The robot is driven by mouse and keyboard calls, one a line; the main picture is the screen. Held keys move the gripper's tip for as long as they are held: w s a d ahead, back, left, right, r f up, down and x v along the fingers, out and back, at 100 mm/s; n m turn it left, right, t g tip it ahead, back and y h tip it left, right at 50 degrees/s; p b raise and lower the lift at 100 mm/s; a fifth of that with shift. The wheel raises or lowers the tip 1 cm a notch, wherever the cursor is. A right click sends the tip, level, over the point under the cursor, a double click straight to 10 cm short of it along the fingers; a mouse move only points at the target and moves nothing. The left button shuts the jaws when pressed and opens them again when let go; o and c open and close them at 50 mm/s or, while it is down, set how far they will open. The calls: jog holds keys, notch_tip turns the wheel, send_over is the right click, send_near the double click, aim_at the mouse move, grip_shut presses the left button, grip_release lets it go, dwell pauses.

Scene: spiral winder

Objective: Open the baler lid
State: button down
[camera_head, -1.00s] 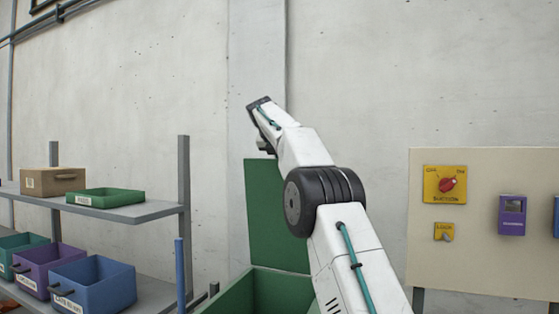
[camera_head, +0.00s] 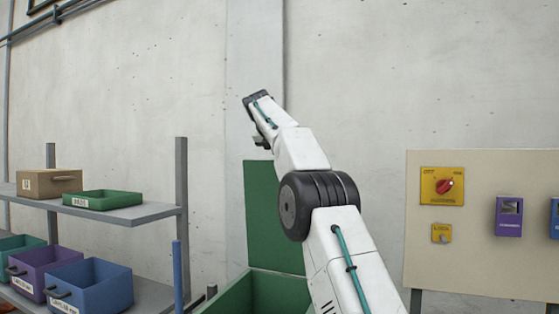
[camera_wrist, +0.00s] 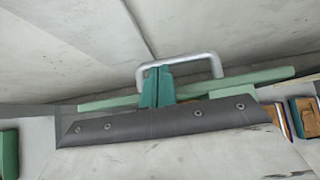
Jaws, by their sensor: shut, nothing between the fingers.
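The baler is a green box (camera_head: 268,292) at the bottom centre of the head view, partly hidden by my arm. Its green lid (camera_head: 268,225) stands upright at the back of the box, against the wall side. In the wrist view the lid shows as a thin green edge (camera_wrist: 235,82) with a metal bar handle (camera_wrist: 192,60). The teal fingers of my gripper (camera_wrist: 157,72) are shut and empty, overlapping the left part of the handle; I cannot tell if they touch it. In the head view my gripper (camera_head: 260,142) is mostly hidden behind the wrist, above the lid.
A grey shelf (camera_head: 160,213) with several coloured bins stands at the left. A blue post (camera_head: 178,275) rises between shelf and baler. At the right is a beige panel (camera_head: 480,265) with a red knob (camera_head: 445,186). A concrete wall is close behind.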

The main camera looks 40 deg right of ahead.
jog(key=s+a+r+h, duration=0.1)
jog(key=s+a+r, duration=0.8)
jog(key=s, duration=0.1)
jog(key=s+a+f+t+h, duration=0.2)
jog(key=s+a+f, duration=0.1)
jog(key=s+f, duration=0.25)
jog(key=x, duration=1.5)
jog(key=shift+w, duration=0.25)
jog(key=shift+r, duration=0.15)
jog(key=w+d, duration=0.6)
jog(key=d, duration=0.4)
jog(key=shift+w, duration=0.3)
